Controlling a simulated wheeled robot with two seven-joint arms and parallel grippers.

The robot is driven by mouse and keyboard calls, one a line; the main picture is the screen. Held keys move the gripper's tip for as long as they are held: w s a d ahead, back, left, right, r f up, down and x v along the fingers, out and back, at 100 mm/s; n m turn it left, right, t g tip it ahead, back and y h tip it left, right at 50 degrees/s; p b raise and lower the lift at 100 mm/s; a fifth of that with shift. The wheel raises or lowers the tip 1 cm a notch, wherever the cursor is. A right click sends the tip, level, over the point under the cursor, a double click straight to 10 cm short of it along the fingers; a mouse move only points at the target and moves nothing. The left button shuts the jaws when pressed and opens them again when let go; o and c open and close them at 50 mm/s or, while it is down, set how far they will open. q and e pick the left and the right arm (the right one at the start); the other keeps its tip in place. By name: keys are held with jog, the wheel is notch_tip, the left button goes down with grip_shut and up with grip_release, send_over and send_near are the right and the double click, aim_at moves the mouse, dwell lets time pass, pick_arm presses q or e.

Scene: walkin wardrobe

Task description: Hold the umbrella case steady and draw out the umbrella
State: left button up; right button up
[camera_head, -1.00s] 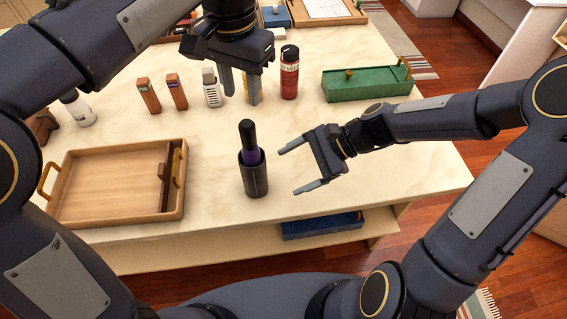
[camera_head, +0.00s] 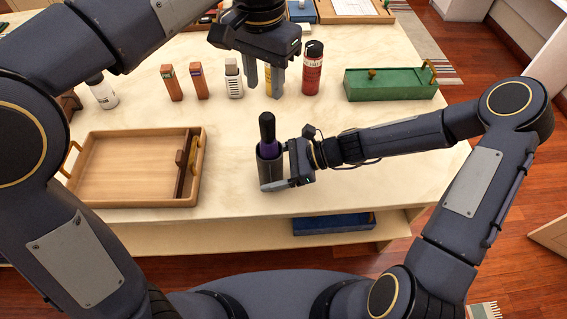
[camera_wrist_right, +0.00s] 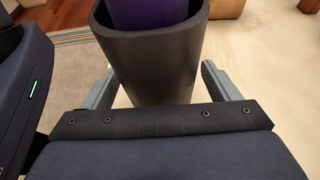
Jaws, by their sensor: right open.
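The dark grey umbrella case (camera_head: 268,172) stands upright on the table in front of me. The umbrella (camera_head: 267,128) stands in it, its black handle and some purple cloth showing above the rim. My right gripper (camera_head: 276,182) is open, with one finger on each side of the case. In the right wrist view there is a gap between the fingers and the case wall (camera_wrist_right: 150,62), and the purple umbrella (camera_wrist_right: 150,12) shows inside the rim. My left gripper (camera_head: 264,92) is open and empty, pointing down above and beyond the umbrella.
A wooden tray (camera_head: 120,203) lies to the left. A green box (camera_head: 390,86) is at the back right. A blue box (camera_head: 333,224) lies on the shelf below.

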jog(key=shift+a, duration=0.15)
jog(key=shift+c, duration=0.3)
jog(key=c, duration=1)
jog(key=shift+c, duration=0.2)
